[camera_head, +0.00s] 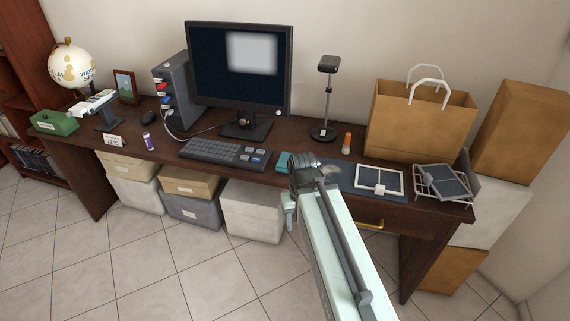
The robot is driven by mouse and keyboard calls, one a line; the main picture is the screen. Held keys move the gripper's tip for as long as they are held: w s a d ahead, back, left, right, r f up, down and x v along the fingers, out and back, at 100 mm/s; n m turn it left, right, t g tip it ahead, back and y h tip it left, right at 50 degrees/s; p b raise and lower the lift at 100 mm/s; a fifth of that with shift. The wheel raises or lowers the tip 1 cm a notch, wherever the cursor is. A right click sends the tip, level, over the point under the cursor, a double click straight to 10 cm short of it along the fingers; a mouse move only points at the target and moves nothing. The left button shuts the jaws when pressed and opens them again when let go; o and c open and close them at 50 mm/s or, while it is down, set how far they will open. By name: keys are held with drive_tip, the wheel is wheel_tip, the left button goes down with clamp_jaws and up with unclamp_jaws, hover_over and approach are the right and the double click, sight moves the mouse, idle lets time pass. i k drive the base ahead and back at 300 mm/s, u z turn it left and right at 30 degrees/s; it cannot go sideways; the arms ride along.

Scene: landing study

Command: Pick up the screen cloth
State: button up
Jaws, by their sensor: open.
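A small teal folded cloth (283,162), which looks like the screen cloth, lies on the dark wooden desk (225,172) between the keyboard and a dark blue mat. My arm reaches in from the lower right, and my gripper (302,163) is at the desk's front edge, just right of the cloth in the picture. My gripper is open. Its fingertips are seen from behind and mostly hidden, and nothing shows in them. I cannot tell its height above the desk. The cloth's right part may be hidden behind it.
The keyboard (223,152) lies left of the cloth, and the monitor (239,68) stands behind. A desk lamp (328,95) and an orange-capped bottle (346,144) stand behind my gripper. The blue mat (335,172) holds a white-framed panel (380,179). A paper bag (415,122) stands right.

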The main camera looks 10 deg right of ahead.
sight(281, 166)
drive_tip(key=z, duration=0.1)
drive_tip(key=k, duration=0.45)
drive_tip(key=u, duration=0.85)
drive_tip(key=i, duration=1.05)
drive_tip(key=u, duration=0.75)
drive_tip(key=i, duration=0.65)
drive_tip(key=z, duration=0.05)
